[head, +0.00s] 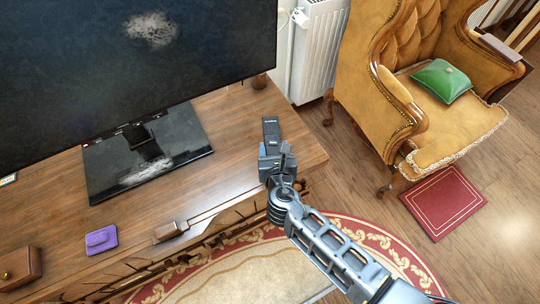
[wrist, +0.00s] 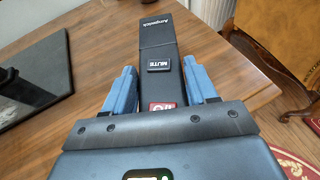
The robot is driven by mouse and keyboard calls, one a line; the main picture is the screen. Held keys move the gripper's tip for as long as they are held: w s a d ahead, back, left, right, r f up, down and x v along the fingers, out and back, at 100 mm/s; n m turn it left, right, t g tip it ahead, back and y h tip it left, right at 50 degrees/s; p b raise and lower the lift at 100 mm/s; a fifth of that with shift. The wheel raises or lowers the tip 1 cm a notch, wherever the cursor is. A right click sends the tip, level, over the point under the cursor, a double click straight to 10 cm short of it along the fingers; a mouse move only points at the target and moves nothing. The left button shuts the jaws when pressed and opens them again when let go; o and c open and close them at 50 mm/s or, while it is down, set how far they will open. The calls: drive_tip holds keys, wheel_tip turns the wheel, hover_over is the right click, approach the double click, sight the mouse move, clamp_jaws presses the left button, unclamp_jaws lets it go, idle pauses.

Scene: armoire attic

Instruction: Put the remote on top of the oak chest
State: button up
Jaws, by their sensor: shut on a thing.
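The black remote (head: 270,128) is in my gripper (head: 272,148) in the head view, over the right end of a wooden cabinet top. In the wrist view the remote (wrist: 158,35) points away from me, with a MUTE button and a red button showing. My gripper (wrist: 159,68) is shut on it, with a blue finger on each side. The wooden cabinet (head: 235,118) has a carved front and carries the television; I cannot tell whether it is the oak chest. Whether the remote touches the wood is not clear.
A large television (head: 125,60) on a black base (head: 150,165) fills the left of the top. A purple object (head: 101,240) and a small wooden box (head: 20,268) lie near the front edge.

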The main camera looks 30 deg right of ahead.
drive_tip(key=shift+w+a+f, duration=0.25)
drive_tip(key=shift+w+f, duration=0.15)
drive_tip(key=shift+w, duration=0.25)
drive_tip(key=shift+f+b, duration=0.85)
drive_tip(key=shift+f, duration=1.1)
drive_tip(key=shift+f, duration=0.1)
drive_tip(key=shift+f, duration=0.15)
drive_tip(key=o, duration=1.1)
